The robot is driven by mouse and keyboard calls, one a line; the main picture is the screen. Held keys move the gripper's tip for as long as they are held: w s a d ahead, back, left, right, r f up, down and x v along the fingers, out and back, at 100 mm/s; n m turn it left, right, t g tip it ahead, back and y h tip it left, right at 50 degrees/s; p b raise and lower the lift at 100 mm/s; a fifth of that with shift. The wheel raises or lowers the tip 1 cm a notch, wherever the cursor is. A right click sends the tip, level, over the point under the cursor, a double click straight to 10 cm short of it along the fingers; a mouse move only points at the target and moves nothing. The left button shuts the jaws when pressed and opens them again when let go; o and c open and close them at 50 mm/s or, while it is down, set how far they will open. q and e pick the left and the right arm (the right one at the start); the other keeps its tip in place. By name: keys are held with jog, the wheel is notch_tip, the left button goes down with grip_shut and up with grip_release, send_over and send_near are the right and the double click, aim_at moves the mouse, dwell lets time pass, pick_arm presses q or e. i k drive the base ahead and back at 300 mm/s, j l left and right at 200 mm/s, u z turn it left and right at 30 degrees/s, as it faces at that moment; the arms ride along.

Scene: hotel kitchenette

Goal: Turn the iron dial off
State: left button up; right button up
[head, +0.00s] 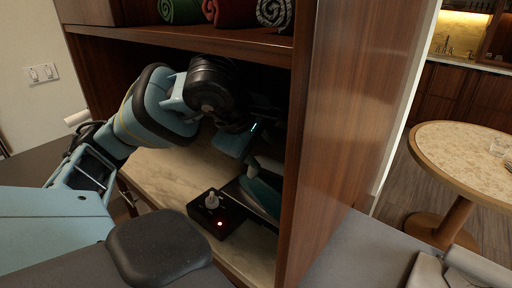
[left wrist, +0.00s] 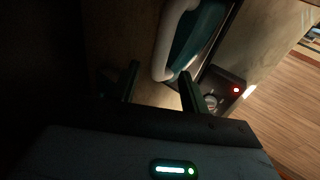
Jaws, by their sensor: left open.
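The iron dial (head: 212,200) is a small grey knob on a black base (head: 232,224) with a lit red light, on the marble shelf inside the wooden cabinet. The teal iron (head: 262,193) rests just right of it, partly hidden by the cabinet's side panel. My left gripper (head: 248,147) is inside the cabinet, above and behind the dial, dark and hard to make out. In the left wrist view its jaws (left wrist: 160,74) are apart and empty. The iron's white handle (left wrist: 168,42) lies beyond them, and the dial (left wrist: 211,101) is just right of the right finger. My right gripper is out of view.
The cabinet's side panel (head: 335,130) closes off the right side. An upper shelf (head: 190,43) with rolled towels (head: 232,12) is above my arm. Marble (head: 165,175) left of the base is clear. A round table (head: 465,155) stands away to the right.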

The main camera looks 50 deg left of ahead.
aim_at(212, 202)
jog(key=u, duration=1.5)
